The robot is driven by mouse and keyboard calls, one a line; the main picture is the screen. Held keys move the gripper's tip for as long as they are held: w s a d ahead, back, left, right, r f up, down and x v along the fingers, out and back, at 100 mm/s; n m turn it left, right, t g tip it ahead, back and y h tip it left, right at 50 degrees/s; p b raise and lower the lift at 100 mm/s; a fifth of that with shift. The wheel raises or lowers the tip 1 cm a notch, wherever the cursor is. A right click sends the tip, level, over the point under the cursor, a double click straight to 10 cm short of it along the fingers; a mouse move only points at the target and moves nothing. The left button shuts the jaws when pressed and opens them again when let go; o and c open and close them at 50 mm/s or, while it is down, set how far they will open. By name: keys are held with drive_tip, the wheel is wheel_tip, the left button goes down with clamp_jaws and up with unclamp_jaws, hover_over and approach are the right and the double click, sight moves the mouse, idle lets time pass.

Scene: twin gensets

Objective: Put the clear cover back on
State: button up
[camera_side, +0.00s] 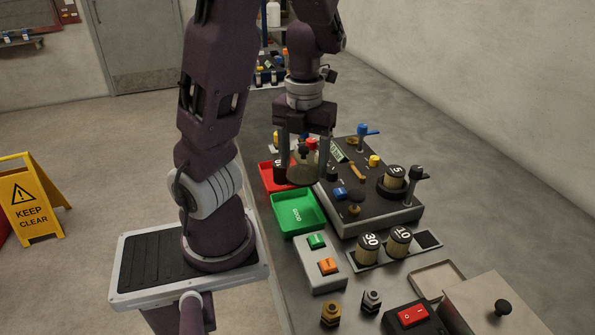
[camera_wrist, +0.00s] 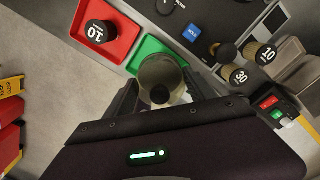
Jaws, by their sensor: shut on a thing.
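The clear cover (camera_side: 303,174) is a smoky see-through dome with a dark knob, held upright by my gripper (camera_side: 303,158). In the side view it hangs in front of the left edge of the dark-topped control panel (camera_side: 345,197), near the red tray. In the wrist view the cover (camera_wrist: 162,74) sits between the fingers of my gripper (camera_wrist: 163,95), over the edge of the green tray. My gripper is shut on its knob. A red button (camera_side: 311,143) shows just behind the fingers. What lies directly under the cover is partly hidden.
A red tray (camera_side: 265,175) with a dark-topped weight and an empty green tray (camera_side: 314,210) lie left of the panel. Weights marked 30 (camera_side: 368,247) and 10 (camera_side: 399,242) stand in a rack at the front. Levers and knobs rise from the panel, including a blue-handled lever (camera_side: 366,131).

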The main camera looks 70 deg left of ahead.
drive_tip(key=w+r+n, duration=0.3)
drive_tip(key=w+n, duration=0.1)
drive_tip(key=w, duration=0.7)
drive_tip(key=n, duration=0.4)
hover_over(396, 170)
drive_tip(key=shift+s+a+f, duration=0.1)
drive_tip(key=shift+s+f, duration=0.05)
drive_tip(key=shift+f, duration=3.25)
drive_tip(key=shift+f, duration=0.15)
drive_tip(key=o, duration=1.5)
